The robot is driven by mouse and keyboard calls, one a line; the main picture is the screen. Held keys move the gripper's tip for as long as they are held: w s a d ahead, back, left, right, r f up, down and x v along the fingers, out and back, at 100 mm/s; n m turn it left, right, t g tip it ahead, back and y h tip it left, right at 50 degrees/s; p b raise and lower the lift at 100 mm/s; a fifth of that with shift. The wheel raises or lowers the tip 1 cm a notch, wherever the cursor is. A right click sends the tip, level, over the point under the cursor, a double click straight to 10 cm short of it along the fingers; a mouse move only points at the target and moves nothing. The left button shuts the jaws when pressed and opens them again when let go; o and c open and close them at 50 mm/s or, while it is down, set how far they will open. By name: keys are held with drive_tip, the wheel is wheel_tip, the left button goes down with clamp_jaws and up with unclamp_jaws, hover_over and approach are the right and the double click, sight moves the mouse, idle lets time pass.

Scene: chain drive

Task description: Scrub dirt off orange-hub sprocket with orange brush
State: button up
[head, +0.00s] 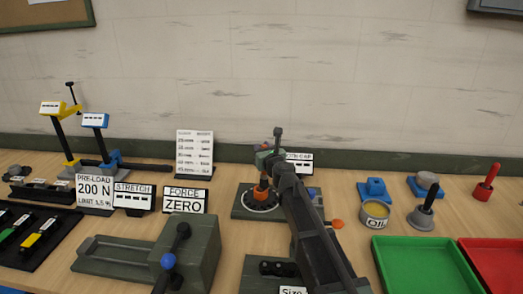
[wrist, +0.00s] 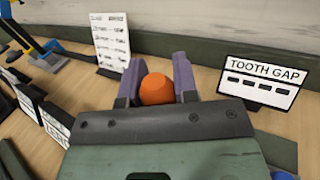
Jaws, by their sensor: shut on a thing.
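My gripper (head: 264,160) is over the grey block at the table's middle, with its arm reaching in from the lower right. In the wrist view its two purple fingers (wrist: 158,72) are shut on the orange brush (wrist: 157,90), whose rounded orange top shows between them. Below the gripper in the head view is the pale, round sprocket (head: 259,206) with dark marks around it. Orange shows just above its middle; I cannot tell hub from brush there. The brush's lower end and any contact with the sprocket are hidden. The sprocket is out of sight in the wrist view.
A TOOTH GAP sign (wrist: 260,82) stands behind the block, right of my gripper. A grey vise-like fixture (head: 188,252) stands left. An oil tin (head: 374,214), a grey plunger-shaped tool (head: 424,208), a green tray (head: 420,242) and a red tray (head: 495,243) are right.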

wheel_tip(320, 180, up, 6)
drive_tip(key=p, duration=0.4)
drive_tip(key=shift+f+p, duration=0.2)
drive_tip(key=shift+p, duration=0.15)
drive_tip(key=shift+f, duration=0.1)
idle(0.4)
